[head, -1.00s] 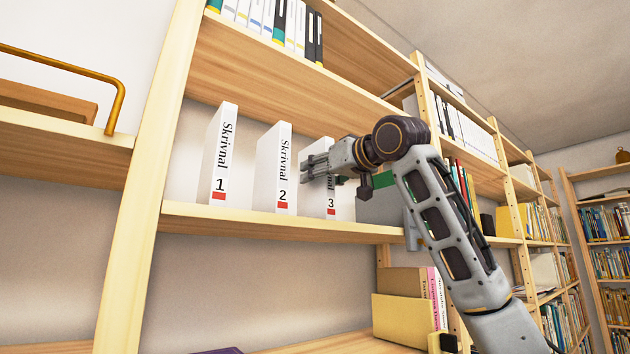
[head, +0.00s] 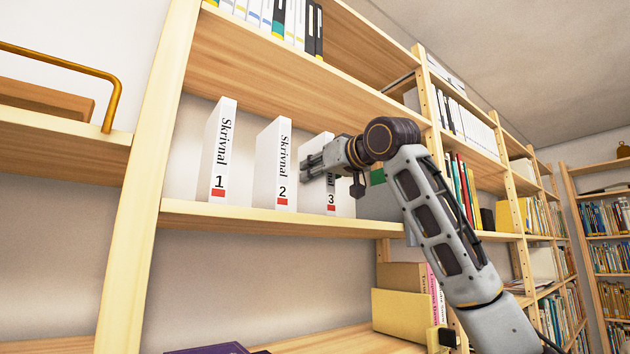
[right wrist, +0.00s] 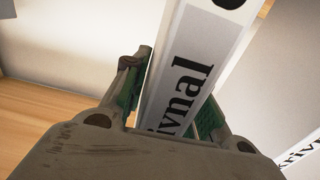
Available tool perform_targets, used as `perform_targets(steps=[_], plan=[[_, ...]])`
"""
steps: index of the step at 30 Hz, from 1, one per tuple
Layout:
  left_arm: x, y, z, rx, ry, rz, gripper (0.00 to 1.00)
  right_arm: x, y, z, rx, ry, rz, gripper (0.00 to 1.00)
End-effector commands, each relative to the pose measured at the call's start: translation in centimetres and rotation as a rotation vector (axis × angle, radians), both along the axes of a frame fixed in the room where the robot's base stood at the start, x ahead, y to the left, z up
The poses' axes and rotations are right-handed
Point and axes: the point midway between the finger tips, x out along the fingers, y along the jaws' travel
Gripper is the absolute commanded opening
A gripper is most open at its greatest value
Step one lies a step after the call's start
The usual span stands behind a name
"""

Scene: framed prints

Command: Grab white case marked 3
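The white case marked 3 (head: 331,199) stands upright on the middle shelf, to the right of the similar cases marked 1 (head: 217,160) and 2 (head: 274,165). My right gripper (head: 308,168) reaches in from the right at its spine and covers part of its lettering. In the right wrist view the case's spine (right wrist: 185,85) runs between the two green-padded fingers of the right gripper (right wrist: 178,98). The fingers lie close along both sides and appear shut on it. Its base still looks to be on the shelf. My left gripper is not in view.
The shelf board (head: 260,217) runs below the cases, with another shelf of binders (head: 290,25) above. A grey box (head: 378,205) stands just right of case 3, partly behind my arm. Yellow boxes (head: 403,315) sit on the lower shelf.

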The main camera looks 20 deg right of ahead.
Motion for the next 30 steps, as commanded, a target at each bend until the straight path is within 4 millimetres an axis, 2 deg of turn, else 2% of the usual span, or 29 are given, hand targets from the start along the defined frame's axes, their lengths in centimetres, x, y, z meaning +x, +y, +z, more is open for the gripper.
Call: perform_targets(steps=[1, 5, 20, 30], plan=[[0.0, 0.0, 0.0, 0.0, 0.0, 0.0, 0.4, 0.0, 0.0, 0.0, 0.0, 0.0, 0.0, 0.17], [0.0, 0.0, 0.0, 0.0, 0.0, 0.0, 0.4, 0.0, 0.0, 0.0, 0.0, 0.0, 0.0, 0.0], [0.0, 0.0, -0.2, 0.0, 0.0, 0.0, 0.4, -0.2, 0.0, 0.4, 0.001, -0.003, 0.001, 0.0], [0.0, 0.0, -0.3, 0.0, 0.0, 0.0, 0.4, -0.5, -0.1, 2.7, 0.002, -0.003, 0.001, 0.0]])
